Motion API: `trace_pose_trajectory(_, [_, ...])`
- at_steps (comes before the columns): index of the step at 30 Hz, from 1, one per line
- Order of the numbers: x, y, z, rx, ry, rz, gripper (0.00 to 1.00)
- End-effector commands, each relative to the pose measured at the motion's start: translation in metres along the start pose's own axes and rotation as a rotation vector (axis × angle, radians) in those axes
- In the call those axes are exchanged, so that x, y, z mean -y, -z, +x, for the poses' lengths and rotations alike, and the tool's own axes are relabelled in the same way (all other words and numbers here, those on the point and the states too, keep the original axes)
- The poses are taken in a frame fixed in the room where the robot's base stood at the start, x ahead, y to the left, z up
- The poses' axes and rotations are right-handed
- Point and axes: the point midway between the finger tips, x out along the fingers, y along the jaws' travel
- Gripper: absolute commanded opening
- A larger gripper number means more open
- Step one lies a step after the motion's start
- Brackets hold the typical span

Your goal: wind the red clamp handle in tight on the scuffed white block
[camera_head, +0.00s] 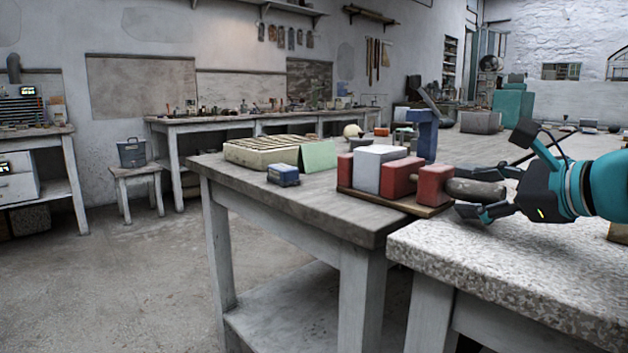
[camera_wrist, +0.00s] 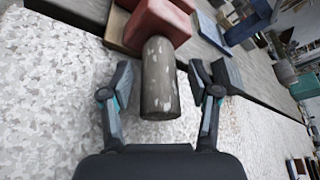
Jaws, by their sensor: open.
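The white block (camera_head: 378,168) stands between red clamp blocks on a wooden base. The nearest red jaw (camera_head: 434,184) is at the right, and it also shows at the top of the wrist view (camera_wrist: 158,22). A grey-brown cylindrical handle (camera_head: 466,190) with pale scuffs sticks out from this jaw; it looks grey rather than red. In the wrist view the handle (camera_wrist: 158,75) points toward my palm. My gripper (camera_wrist: 160,84) is open, one finger on each side of the handle, with visible gaps. In the head view my gripper (camera_head: 482,193) comes from the right.
A speckled pale table (camera_head: 520,262) lies under my gripper, beside the grey bench (camera_head: 300,205) bearing the clamp. A blue upright piece (camera_head: 422,135) stands behind the clamp. A small blue box (camera_head: 283,175) and a ribbed pale box (camera_head: 262,153) sit farther left.

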Motion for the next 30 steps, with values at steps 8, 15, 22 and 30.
trace_pose_trajectory(8, [-0.0025, 0.0002, 0.0051, -0.001, 0.001, 0.001, 0.61])
trace_pose_trajectory(15, [-0.0028, -0.0003, 0.0055, 0.000, 0.000, 0.000, 0.44])
trace_pose_trajectory(22, [-0.0024, 0.0001, 0.0051, 0.000, 0.001, 0.001, 0.00])
trace_pose_trajectory(30, [-0.0012, 0.0001, 0.0044, -0.002, -0.013, 0.035, 0.00])
